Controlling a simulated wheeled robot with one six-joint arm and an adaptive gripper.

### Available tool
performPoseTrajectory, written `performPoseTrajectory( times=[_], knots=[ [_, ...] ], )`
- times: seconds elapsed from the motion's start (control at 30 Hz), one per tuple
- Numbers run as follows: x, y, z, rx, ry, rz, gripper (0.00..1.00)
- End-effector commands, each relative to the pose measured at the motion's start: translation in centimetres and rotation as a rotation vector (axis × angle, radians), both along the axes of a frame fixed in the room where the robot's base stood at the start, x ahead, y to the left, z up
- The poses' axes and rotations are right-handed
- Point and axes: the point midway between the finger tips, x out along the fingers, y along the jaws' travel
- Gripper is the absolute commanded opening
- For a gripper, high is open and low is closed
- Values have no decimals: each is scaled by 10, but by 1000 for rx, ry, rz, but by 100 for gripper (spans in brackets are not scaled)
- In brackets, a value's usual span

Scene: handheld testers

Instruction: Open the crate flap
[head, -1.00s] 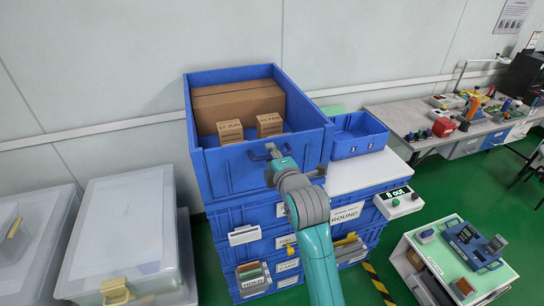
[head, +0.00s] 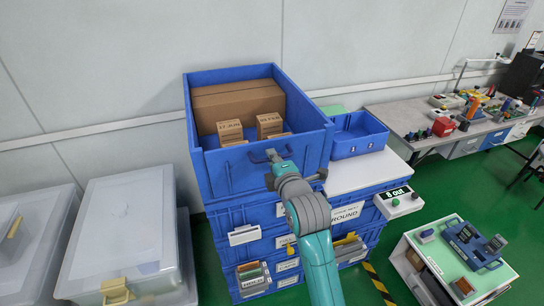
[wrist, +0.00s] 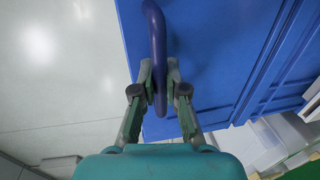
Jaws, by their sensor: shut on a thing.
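The large blue crate (head: 188,105) stands on top of a stack of blue crates. Its flap (head: 222,174) is the front wall facing me and looks upright and closed. A darker blue loop handle (head: 258,157) sits near the flap's top edge. My gripper (head: 272,160) is at this handle, partly hidden by my own wrist in the head view. In the wrist view my gripper (wrist: 160,80) is shut on the handle (wrist: 155,35), with one finger on each side of its bar. The flap's blue face (wrist: 210,50) is just beyond.
A smaller blue bin (head: 358,146) stands on a white top to the right. Lidded clear bins (head: 120,225) stand at left. A white cart (head: 450,285) stands at right.

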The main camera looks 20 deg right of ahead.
Motion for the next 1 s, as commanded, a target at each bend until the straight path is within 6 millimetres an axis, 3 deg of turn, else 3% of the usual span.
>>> performPoseTrajectory(
  times=[0.5,1.0],
  knots=[
    [-47,0,-29,0,-313,0,0],
    [-69,0,-48,-1,-509,-1,0]
  ],
)
